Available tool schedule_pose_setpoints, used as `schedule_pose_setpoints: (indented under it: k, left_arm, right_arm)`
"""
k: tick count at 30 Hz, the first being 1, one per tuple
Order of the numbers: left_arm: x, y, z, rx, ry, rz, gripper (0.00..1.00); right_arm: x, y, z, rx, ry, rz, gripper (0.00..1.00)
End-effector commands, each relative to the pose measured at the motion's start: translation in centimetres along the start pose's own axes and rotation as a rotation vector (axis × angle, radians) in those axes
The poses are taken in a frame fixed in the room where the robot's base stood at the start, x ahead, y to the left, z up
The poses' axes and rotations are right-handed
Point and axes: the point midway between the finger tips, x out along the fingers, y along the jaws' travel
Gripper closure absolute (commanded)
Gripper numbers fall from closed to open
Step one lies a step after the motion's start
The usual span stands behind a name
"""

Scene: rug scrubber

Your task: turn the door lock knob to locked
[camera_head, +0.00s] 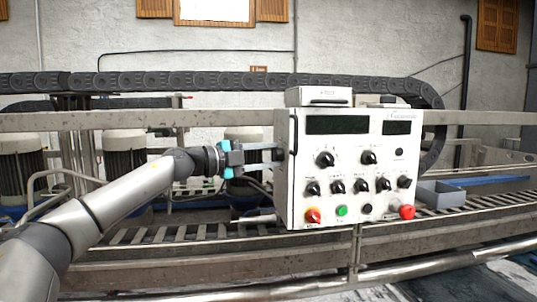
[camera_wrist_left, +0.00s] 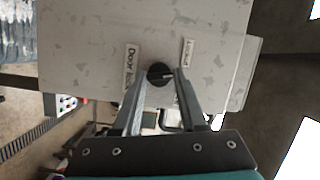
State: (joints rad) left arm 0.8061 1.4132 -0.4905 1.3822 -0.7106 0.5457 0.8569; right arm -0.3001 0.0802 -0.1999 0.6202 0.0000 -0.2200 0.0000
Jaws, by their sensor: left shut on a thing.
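The door lock knob (camera_wrist_left: 159,74) is a round black knob with a light mark, on the light grey side face of the control box (camera_wrist_left: 90,35). Labels sit beside it; one reads "Door lock" (camera_wrist_left: 131,68), and the other (camera_wrist_left: 188,52) is too small to read surely. My left gripper (camera_wrist_left: 160,75) has its two fingers on either side of the knob, shut on it. In the head view the left gripper (camera_head: 280,153) reaches the left side of the white control box (camera_head: 330,150); the knob is hardly visible there. My right gripper is not in view.
The box front carries several black knobs, a green button (camera_head: 341,210), an orange-red switch (camera_head: 313,215) and a red emergency button (camera_head: 407,211). A metal rail (camera_head: 190,118) and slatted conveyor (camera_head: 170,234) run behind and below. Grey motors (camera_head: 124,155) stand at left.

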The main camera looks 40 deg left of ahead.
Motion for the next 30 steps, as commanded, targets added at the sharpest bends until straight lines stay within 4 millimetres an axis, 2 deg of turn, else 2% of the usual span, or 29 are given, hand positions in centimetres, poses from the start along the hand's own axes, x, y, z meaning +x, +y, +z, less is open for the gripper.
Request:
schedule_pose_setpoints:
  k: [15,30]
  left_arm:
    - [0.15,-0.02,-0.11,-0.399,-0.027,0.139,1.00]
    - [0.17,0.05,-0.08,-0.532,-0.038,0.186,1.00]
  right_arm:
    - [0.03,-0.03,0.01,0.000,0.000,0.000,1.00]
    - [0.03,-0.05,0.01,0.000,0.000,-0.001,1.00]
